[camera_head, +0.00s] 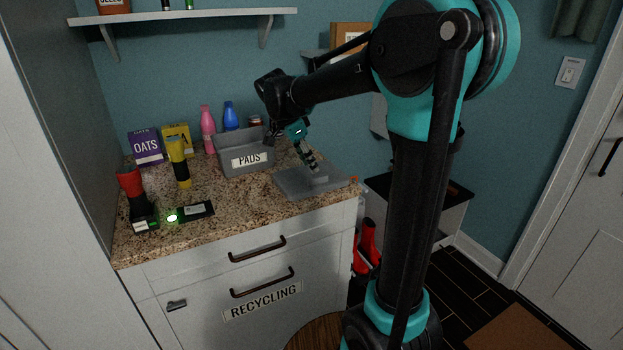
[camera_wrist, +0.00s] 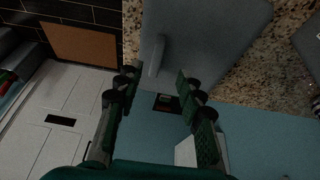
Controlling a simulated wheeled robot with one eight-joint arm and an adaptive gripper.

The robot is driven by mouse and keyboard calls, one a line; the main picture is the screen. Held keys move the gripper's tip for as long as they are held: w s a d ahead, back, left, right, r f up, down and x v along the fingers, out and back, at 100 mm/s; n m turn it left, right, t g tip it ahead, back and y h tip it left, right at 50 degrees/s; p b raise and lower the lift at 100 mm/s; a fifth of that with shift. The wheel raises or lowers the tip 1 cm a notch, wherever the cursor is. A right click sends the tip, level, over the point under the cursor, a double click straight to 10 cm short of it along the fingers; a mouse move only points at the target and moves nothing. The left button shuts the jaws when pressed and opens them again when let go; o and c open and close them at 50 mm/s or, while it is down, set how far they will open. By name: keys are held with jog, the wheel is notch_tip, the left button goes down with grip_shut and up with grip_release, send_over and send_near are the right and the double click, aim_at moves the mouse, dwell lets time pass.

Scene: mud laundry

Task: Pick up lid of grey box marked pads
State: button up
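The grey lid (camera_head: 293,187) lies flat on the granite counter near its right front edge, apart from its box. It has a raised bar handle (camera_head: 319,178). The open grey box marked PADS (camera_head: 231,163) stands to its left. My gripper (camera_head: 313,165) is just above the lid, close to the handle. In the wrist view the lid (camera_wrist: 220,35) fills the top, and its handle (camera_wrist: 156,56) lies beyond and between the fingertips. My gripper (camera_wrist: 157,80) is open there with nothing between its fingers. I cannot tell whether a finger touches the lid.
On the counter (camera_head: 240,212) stand a yellow flashlight (camera_head: 179,163), a red and black flashlight (camera_head: 136,200), a dark device (camera_head: 197,211), an OATS box (camera_head: 145,148), a pink bottle (camera_head: 208,130) and a blue bottle (camera_head: 231,117). A shelf (camera_head: 190,15) hangs above. The counter's front middle is clear.

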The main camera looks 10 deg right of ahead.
aim_at(317, 177)
jog(key=shift+s+x, duration=0.1)
jog(key=shift+x, duration=1.35)
jog(key=shift+s+x, duration=0.15)
jog(key=shift+x, duration=1.25)
jog(key=shift+d, duration=0.2)
jog(key=shift+c, duration=0.3)
grip_shut()
